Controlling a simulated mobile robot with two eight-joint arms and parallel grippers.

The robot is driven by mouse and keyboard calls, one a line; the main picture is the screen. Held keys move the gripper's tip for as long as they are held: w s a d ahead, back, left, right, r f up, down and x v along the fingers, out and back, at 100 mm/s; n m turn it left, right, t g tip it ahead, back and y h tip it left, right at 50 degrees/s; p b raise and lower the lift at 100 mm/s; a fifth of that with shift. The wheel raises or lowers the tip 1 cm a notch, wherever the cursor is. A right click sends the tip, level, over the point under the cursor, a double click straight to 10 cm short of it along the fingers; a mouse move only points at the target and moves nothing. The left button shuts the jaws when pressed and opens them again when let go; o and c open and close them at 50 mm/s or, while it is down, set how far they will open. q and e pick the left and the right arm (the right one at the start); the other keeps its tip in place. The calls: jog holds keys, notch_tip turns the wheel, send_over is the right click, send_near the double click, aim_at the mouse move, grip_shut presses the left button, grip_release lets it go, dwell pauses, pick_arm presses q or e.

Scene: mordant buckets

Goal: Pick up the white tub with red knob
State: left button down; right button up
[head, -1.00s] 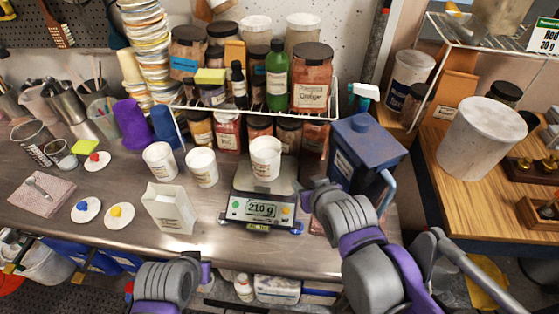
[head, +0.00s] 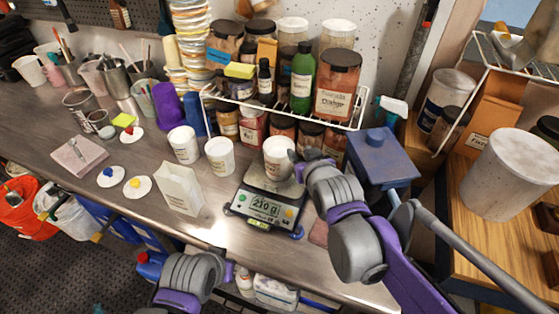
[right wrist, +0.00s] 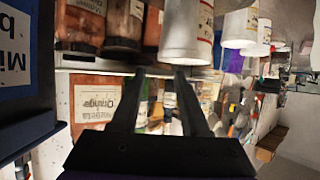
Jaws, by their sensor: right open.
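A round white lid with a red knob (head: 128,134) lies on the steel bench at the left, apart from any tub. Three open white tubs stand on the bench side: a left one (head: 184,145), a middle one (head: 220,157) and one on the scale (head: 277,158). None of them visibly bears a red knob. My right gripper (head: 302,156) is just right of the scale tub. In the right wrist view its open, empty fingers (right wrist: 160,74) point towards a white tub (right wrist: 187,32). Of my left arm only links show at the bottom of the head view.
The scale (head: 264,206) reads 210 g.

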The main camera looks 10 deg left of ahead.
aim_at(294, 147)
jog(key=shift+f+x, duration=0.15)
jog(key=shift+x, duration=1.55)
jog(key=shift+f+x, duration=0.1)
jog(key=shift+x, duration=1.6)
jog(key=shift+s+d, duration=0.1)
jog(key=shift+s, duration=0.05)
grip_shut()
